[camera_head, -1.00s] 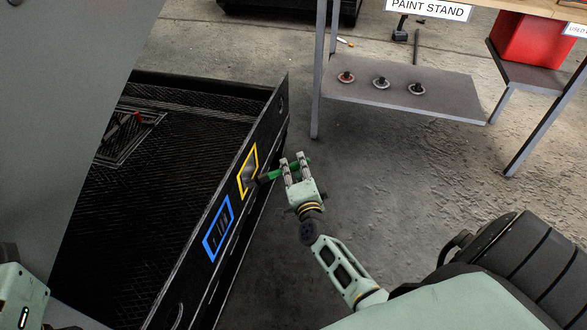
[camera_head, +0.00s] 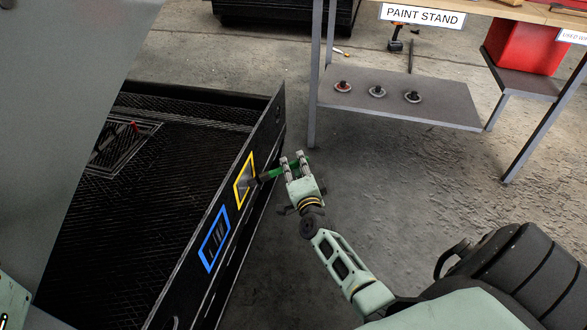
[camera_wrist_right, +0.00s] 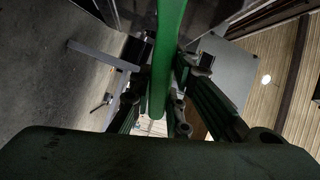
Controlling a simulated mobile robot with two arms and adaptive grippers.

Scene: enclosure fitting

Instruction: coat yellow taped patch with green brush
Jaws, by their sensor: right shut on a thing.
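The yellow taped patch (camera_head: 244,180) is a yellow frame on the side wall of the black enclosure, with a greyish area inside it. My right gripper (camera_head: 293,163) is shut on the green brush (camera_head: 274,173), whose dark tip points left at the patch. The tip is at or very near the patch's right edge; I cannot tell whether it touches. In the right wrist view the green brush handle (camera_wrist_right: 164,60) runs between the fingers (camera_wrist_right: 157,105). Of my left arm, only a bit shows at the lower left edge; its gripper is out of view.
A blue taped patch (camera_head: 214,239) with grey streaks is on the same wall, nearer to me. A shelf (camera_head: 440,103) with several small discs stands at the upper right, beneath the PAINT STAND sign (camera_head: 422,17). A red bin (camera_head: 524,47) is beyond it.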

